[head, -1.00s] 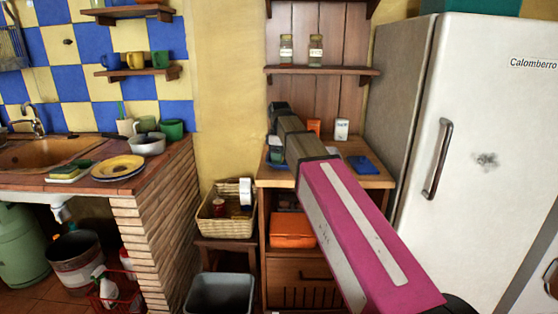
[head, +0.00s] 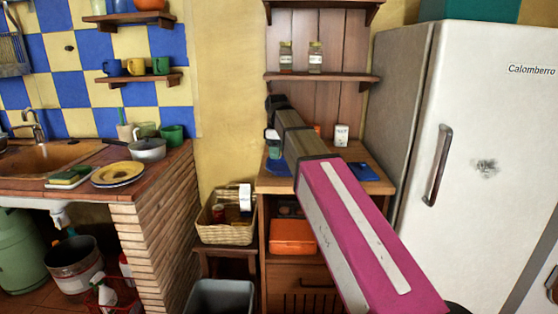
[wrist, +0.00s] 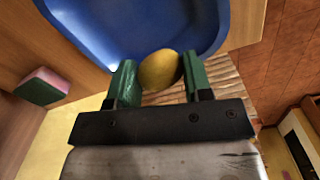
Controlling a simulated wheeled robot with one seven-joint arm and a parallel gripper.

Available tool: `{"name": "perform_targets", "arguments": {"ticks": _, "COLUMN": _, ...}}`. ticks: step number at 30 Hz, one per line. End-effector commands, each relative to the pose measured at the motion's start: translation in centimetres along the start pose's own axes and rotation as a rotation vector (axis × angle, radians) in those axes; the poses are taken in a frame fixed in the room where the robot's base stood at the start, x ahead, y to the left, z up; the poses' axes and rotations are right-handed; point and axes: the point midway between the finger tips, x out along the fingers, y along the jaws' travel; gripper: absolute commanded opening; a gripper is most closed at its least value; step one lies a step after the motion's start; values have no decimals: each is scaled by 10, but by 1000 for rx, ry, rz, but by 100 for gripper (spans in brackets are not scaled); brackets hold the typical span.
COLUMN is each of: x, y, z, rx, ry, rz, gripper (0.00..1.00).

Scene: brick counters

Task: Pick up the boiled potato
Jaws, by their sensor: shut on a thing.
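The boiled potato (wrist: 160,70) is a yellow-brown oval lump in the wrist view. My gripper (wrist: 158,80) has green fingers on both sides of the potato and is shut on it. A blue dish (wrist: 125,45) lies beyond the potato in the wrist view. In the head view, my gripper (head: 272,140) is at the far end of my arm, over the left part of the wooden cabinet top (head: 365,175). The potato cannot be made out there, and my arm covers part of the cabinet top.
A blue item (head: 362,171) and a small white container (head: 341,135) stand on the cabinet top. A shelf (head: 320,71) with two jars is above. The fridge (head: 470,130) stands on the right and a wicker basket (head: 225,228) lower left.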

Motion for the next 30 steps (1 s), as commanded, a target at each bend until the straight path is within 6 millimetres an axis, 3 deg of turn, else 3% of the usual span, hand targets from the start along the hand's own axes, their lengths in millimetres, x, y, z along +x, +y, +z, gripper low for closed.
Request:
{"name": "perform_targets", "arguments": {"ticks": 3, "x": -16, "y": -27, "z": -14, "rx": -5, "ry": 1, "rz": 1, "gripper": 23}}
{"name": "perform_targets", "arguments": {"ticks": 12, "x": -48, "y": -73, "z": -42, "rx": -3, "ry": 0, "rz": 0, "gripper": 23}}
{"name": "perform_targets", "arguments": {"ticks": 19, "x": -60, "y": -89, "z": -52, "rx": -1, "ry": 0, "rz": -1, "gripper": 23}}
{"name": "perform_targets", "arguments": {"ticks": 30, "x": -62, "y": -92, "z": -54, "rx": 0, "ry": 0, "rz": -1, "gripper": 23}}
